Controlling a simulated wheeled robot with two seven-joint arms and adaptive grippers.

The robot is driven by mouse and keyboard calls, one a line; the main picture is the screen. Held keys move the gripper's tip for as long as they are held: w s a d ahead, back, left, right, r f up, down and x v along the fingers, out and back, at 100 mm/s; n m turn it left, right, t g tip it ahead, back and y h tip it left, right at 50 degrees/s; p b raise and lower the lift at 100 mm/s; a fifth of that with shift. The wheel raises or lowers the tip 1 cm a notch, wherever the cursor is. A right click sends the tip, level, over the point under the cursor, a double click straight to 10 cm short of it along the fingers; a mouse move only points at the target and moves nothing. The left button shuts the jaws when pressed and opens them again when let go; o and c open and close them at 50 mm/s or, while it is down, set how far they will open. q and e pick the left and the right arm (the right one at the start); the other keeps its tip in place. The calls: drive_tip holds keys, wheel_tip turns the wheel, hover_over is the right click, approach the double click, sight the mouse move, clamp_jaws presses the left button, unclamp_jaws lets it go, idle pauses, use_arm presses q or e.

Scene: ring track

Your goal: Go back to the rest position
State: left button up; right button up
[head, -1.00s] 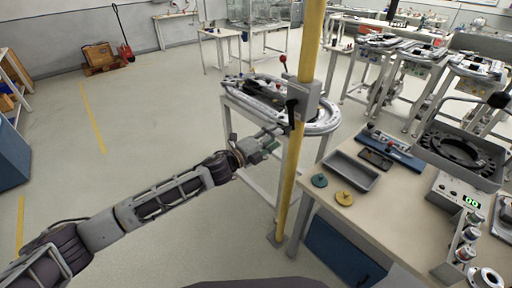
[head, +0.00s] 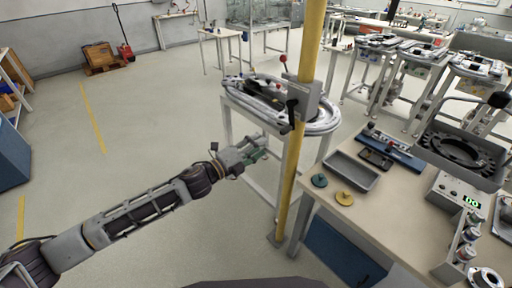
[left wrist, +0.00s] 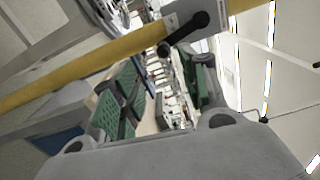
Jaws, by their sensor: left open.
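My left gripper (head: 258,149) is open and empty. It is in the air left of the yellow post (head: 298,150), apart from it, in front of the ring track table. In the left wrist view its two green-padded fingers (left wrist: 158,92) are spread with nothing between them. The yellow post (left wrist: 85,68) crosses that view, with the black lever handle (left wrist: 188,32) near its top. In the head view the lever handle (head: 291,112) sits on a grey box on the post. My right gripper is not in view.
The ring track (head: 322,124) lies on a white table behind the post. A workbench (head: 345,215) at the right holds a grey tray (head: 352,171), a blue fixture (head: 392,151) and yellow and teal discs. The floor (head: 150,110) at the left is clear.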

use_arm(q)
drive_tip(key=shift+n, duration=0.4)
